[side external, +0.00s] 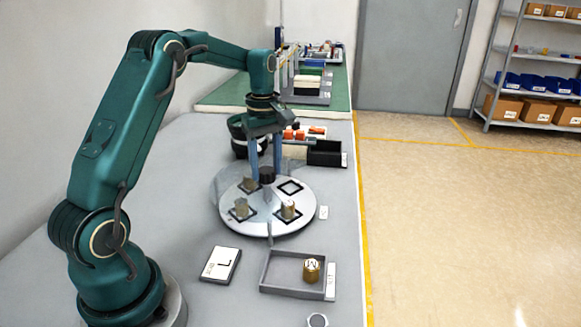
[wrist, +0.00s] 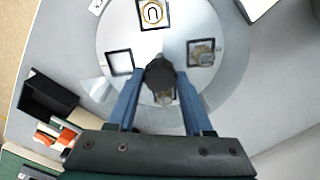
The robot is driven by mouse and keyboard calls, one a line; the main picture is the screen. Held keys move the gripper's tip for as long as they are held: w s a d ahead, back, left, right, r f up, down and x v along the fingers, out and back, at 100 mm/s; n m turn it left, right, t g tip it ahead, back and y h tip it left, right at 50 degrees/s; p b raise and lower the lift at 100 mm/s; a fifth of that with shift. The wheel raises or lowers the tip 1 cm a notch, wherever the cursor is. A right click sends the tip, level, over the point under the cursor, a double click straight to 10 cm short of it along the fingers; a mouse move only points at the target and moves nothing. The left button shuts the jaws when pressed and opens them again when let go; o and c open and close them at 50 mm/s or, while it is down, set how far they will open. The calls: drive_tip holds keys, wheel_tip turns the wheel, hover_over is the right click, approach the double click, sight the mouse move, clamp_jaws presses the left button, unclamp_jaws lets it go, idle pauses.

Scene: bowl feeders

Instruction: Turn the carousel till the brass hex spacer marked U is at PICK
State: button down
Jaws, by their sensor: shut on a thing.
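The grey round carousel (side external: 268,225) carries square black-framed stations. Its dark central knob (side external: 267,175) is between the two blue fingers of my gripper (side external: 265,170), which is shut on it; the knob also shows in the wrist view (wrist: 160,75). The brass spacer marked U (wrist: 152,13) sits at the top of the wrist view; it appears as the front-right spacer (side external: 289,210) in the side view. Other spacers sit at front left (side external: 241,210) and back left (side external: 250,184), their marks unreadable. The back-right station (side external: 291,187) is empty.
A small white tag (side external: 323,212) lies right of the carousel, its text unreadable. In front are a grey tray (side external: 265,287) holding a brass spacer marked M (side external: 312,270), and a white card (side external: 220,265). A black bin (side external: 325,152) stands behind.

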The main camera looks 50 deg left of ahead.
drive_tip(key=shift+a+r+n, duration=0.1)
drive_tip(key=shift+n, duration=3.9)
drive_tip(key=shift+c, duration=1.5)
unclamp_jaws()
drive_tip(key=shift+r, duration=2.55)
